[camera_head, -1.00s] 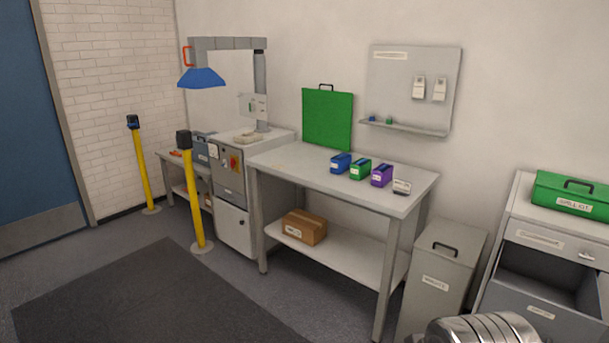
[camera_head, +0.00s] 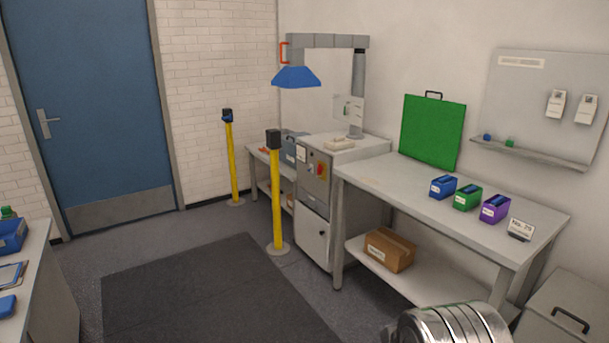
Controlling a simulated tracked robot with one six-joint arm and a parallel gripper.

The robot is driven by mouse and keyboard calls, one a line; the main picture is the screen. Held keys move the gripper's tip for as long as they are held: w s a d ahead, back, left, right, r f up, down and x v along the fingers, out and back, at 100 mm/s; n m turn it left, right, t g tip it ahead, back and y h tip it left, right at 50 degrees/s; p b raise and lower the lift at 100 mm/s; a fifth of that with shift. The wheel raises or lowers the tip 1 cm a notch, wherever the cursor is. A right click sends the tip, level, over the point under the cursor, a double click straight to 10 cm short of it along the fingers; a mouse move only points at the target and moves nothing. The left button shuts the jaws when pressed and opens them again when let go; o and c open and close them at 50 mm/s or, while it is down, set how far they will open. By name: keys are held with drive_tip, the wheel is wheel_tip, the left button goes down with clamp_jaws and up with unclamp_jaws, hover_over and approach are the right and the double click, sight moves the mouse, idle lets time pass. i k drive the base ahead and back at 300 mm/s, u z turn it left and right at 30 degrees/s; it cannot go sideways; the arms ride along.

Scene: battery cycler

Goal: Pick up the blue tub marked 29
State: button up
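A small blue tub (camera_head: 443,187) stands on the grey workbench (camera_head: 400,184), at the left end of a row with a green tub (camera_head: 467,197) and a purple tub (camera_head: 495,208). Each has a white label too small to read. Another blue tub (camera_head: 10,236) sits on a table at the left edge, partly cut off, with no number legible. A ribbed metal part of my arm shows at the bottom right, well short of the row. My gripper is not in view.
Two yellow posts (camera_head: 276,200) (camera_head: 232,165) stand left of the grey cabinet (camera_head: 313,238). A cardboard box (camera_head: 390,250) lies on the bench's lower shelf. A grey bin (camera_head: 566,313) is at lower right. The dark floor mat (camera_head: 200,295) is clear.

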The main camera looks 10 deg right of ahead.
sight(439, 192)
drive_tip(key=u, duration=0.35)
drive_tip(key=i, duration=2.3)
drive_tip(key=z, duration=0.55)
drive_tip(key=i, duration=0.65)
drive_tip(key=z, duration=1.05)
drive_tip(key=i, duration=0.75)
drive_tip(key=z, duration=0.4)
